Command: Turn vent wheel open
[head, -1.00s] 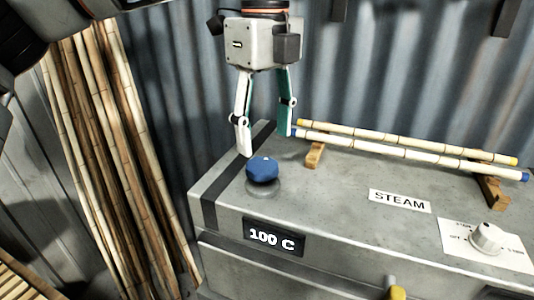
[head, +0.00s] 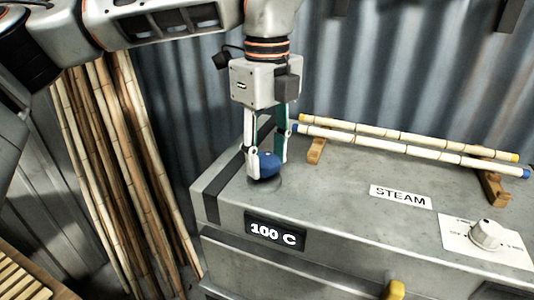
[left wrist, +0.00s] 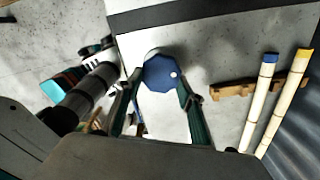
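The vent wheel is a blue faceted knob (head: 268,166) on the left end of the grey steam box's top. In the left wrist view the two green-padded fingers (left wrist: 159,88) flank the knob. My right gripper is not seen in the head view.
Two bamboo-like rods (head: 410,148) lie on wooden rests behind the knob. Tall rattan poles (head: 125,170) lean at left. The top right of the knob is clear.

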